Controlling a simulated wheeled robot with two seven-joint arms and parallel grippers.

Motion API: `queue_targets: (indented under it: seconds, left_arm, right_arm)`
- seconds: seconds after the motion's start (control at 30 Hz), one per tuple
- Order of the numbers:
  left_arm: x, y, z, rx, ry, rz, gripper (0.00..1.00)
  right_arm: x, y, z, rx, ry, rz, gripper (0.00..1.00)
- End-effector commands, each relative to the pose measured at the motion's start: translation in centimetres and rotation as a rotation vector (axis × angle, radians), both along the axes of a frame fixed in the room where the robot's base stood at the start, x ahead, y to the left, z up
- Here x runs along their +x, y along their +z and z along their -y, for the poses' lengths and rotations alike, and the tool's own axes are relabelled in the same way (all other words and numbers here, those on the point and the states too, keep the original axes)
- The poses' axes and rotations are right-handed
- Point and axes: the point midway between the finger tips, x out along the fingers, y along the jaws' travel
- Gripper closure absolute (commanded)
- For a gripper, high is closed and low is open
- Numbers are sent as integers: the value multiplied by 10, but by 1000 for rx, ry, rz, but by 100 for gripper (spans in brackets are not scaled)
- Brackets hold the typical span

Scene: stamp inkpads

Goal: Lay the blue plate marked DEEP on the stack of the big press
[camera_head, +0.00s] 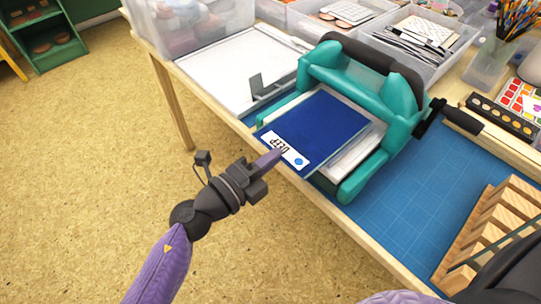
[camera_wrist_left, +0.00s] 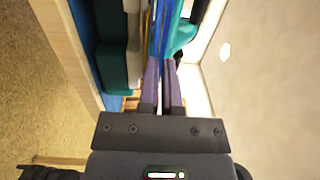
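The blue plate (camera_head: 325,122) has a white label reading DEEP and a blue dot along its near edge. My left gripper (camera_head: 278,154) is shut on that near edge, beside the label. In the left wrist view the plate (camera_wrist_left: 166,28) shows edge-on between the fingers (camera_wrist_left: 163,68). The plate lies roughly flat over the bed of the big teal press (camera_head: 345,68). A pale stack (camera_head: 355,154) shows beneath its right side. In the wrist view a narrow gap seems to separate plate and stack; contact farther in is hidden. My right gripper is not in view.
A white board (camera_head: 225,72) with a grey bracket (camera_head: 262,88) lies left of the press. Clear bins (camera_head: 418,42) stand behind. A wooden rack (camera_head: 487,238) stands at right. The blue mat (camera_head: 400,215) is bare in front of the press.

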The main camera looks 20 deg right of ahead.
Motion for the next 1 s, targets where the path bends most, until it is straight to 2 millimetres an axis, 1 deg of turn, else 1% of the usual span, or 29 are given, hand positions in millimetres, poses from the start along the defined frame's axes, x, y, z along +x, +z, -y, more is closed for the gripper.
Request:
queue_targets:
  seconds: [0.3, 0.53, 1.0]
  left_arm:
    - [0, -1, 0, 0, 0, 0, 100]
    - [0, -5, 0, 1, 0, -1, 100]
    - [0, -8, 0, 0, 0, 0, 100]
  right_arm:
    - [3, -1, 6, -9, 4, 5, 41]
    - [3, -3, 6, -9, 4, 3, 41]
    - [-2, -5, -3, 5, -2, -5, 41]
